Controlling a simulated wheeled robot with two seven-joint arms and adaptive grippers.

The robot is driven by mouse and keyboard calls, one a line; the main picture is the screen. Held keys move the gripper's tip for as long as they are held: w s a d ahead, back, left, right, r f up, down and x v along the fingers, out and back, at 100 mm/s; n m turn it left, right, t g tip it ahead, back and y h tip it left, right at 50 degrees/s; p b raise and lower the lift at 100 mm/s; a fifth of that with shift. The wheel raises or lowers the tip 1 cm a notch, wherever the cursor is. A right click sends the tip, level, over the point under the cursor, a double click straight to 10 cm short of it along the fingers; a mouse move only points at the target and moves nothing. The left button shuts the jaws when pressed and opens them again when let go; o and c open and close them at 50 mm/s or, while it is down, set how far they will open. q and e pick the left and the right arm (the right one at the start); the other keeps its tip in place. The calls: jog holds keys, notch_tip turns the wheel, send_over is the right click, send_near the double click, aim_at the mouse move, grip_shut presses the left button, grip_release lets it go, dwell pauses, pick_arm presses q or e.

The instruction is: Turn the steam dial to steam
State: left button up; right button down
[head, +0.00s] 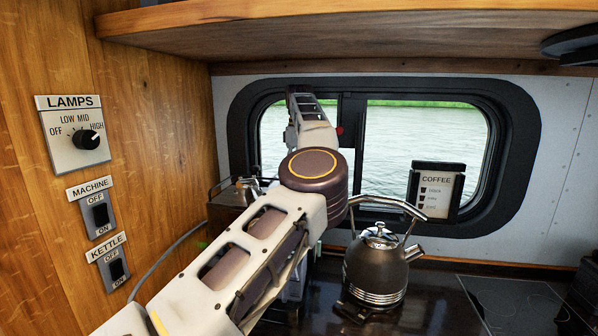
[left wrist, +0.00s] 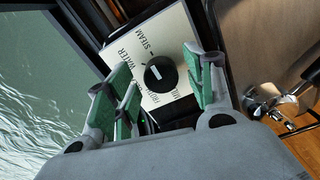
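The steam dial (left wrist: 160,74) is a round black knob with a white mark, on a cream label plate (left wrist: 178,36) in the left wrist view. The plate reads STEAM and WATER, with other lettering partly covered. My left gripper (left wrist: 158,66) is open, its green-padded fingers on either side of the knob in the picture. I cannot tell whether they touch it. In the head view my left arm reaches toward the window and hides the dial and the gripper. A metal machine (head: 236,192) shows partly behind the arm. My right gripper is not in view.
A kettle (head: 376,268) stands on the dark counter, right of my arm. A coffee sign (head: 436,190) is by the window. Wall switches (head: 100,214) and a lamps dial (head: 86,139) are on the left. A wooden shelf (head: 350,28) overhangs above. Chrome parts (left wrist: 262,98) show right of the gripper.

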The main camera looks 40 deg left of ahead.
pick_arm(q)
jog(key=shift+r, duration=3.7)
